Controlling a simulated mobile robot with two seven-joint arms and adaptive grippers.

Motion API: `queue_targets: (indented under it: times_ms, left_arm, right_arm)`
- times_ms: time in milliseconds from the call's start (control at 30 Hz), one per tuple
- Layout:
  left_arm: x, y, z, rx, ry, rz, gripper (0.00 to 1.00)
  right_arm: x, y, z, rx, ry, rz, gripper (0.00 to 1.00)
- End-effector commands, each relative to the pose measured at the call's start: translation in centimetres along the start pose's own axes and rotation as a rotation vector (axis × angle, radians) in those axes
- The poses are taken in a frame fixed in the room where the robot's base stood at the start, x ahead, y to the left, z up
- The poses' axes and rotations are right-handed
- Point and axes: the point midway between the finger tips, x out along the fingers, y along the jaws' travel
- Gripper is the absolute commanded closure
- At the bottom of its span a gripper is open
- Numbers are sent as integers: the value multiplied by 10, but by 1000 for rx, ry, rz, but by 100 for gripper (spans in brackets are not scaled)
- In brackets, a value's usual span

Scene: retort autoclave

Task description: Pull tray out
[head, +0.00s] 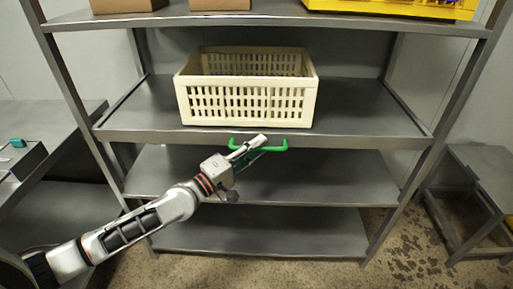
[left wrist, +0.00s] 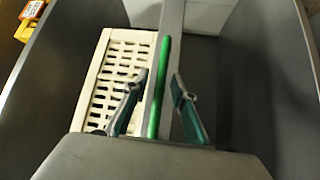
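The grey metal tray (head: 360,112) is a sliding shelf level in the rack, with a green handle (head: 279,149) on its front edge. A cream slotted crate (head: 248,104) stands on it. My left gripper (head: 258,145) is at the handle, in front of the tray's edge. In the left wrist view the green handle (left wrist: 164,62) runs between the two fingers of my left gripper (left wrist: 160,88). The fingers stand apart on either side of it, with visible gaps. The crate also shows in that view (left wrist: 98,75). My right gripper is in neither view.
The rack has lower shelves (head: 320,178) that look empty. The top shelf (head: 260,18) carries cardboard boxes (head: 128,4) and a yellow crate (head: 400,8). A dark bench (head: 60,115) stands at left and a grey stand (head: 490,170) at right.

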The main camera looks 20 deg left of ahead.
Motion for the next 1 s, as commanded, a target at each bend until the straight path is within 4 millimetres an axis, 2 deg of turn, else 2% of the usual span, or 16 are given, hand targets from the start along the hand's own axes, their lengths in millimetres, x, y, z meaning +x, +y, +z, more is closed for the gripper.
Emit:
queue_targets:
  times_ms: [67,167,200,467,633,767,1000]
  left_arm:
    - [0,0,0,0,0,0,74]
    - [0,0,0,0,0,0,97]
    - [0,0,0,0,0,0,100]
    - [-2,1,2,0,0,0,100]
    - [-11,6,11,-1,-1,1,100]
    - [-27,13,27,0,-2,2,100]
    - [-70,26,71,-1,-3,1,100]
  right_arm:
    - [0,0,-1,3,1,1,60]
    - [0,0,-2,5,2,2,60]
    - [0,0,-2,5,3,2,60]
    - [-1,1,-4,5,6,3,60]
    - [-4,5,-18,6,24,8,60]
    - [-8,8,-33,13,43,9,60]
    - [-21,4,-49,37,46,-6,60]
